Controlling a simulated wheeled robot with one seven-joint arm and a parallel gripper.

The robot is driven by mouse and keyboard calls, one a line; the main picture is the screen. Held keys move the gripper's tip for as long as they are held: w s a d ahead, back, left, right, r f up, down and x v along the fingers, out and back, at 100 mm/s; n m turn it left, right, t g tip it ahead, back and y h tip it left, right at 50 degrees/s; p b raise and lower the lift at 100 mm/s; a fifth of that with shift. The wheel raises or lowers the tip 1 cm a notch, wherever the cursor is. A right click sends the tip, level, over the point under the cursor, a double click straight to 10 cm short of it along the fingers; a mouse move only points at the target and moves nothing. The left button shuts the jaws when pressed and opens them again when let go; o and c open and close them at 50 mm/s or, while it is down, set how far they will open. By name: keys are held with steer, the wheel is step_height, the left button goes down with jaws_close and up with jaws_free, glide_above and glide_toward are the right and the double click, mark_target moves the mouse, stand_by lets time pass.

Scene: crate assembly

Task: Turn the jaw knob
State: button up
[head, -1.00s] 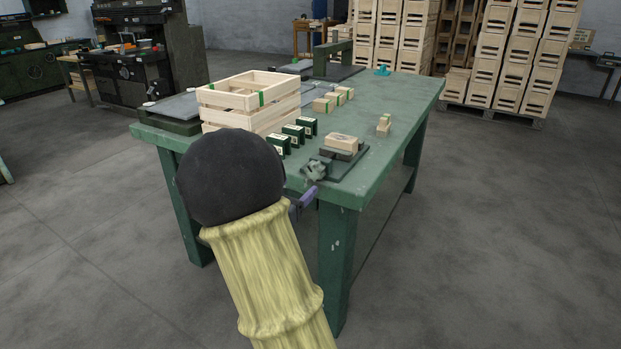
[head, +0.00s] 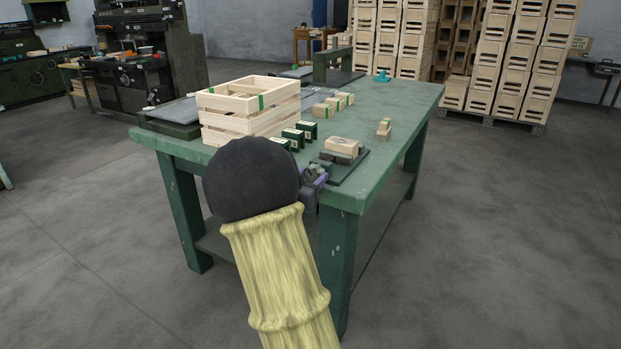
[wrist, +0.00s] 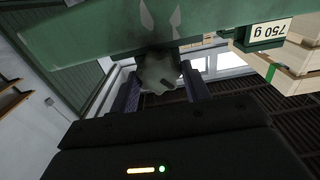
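The jaw knob (head: 316,170) is a worn grey-green lobed handle on the front end of a small dark vise (head: 350,165) at the near edge of the green bench. A light wooden block (head: 342,145) sits at the vise's jaws. My gripper (head: 311,180), with purple fingers, is at the knob, partly hidden behind my dark, round arm joint. In the wrist view the knob (wrist: 160,74) lies between the two spread fingertips of my gripper (wrist: 160,86). The fingers stand apart on either side of it, and I see no clear grip on it.
The green bench (head: 395,130) carries a slatted wooden crate (head: 240,118), several dark green boxes (head: 300,134) and small wooden blocks (head: 330,106). Its front edge and leg are close to my arm. The floor at right is clear. Stacked crates stand behind.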

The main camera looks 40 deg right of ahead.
steer(key=shift+c, duration=1)
steer(key=shift+m, duration=0.5)
steer(key=m+b, duration=0.3)
steer(key=m, duration=0.1)
steer(key=shift+f, duration=0.15)
steer(key=shift+s+m+b, duration=0.1)
steer(key=shift+m+b, duration=0.85)
steer(key=shift+m, duration=0.55)
steer(key=o, duration=1)
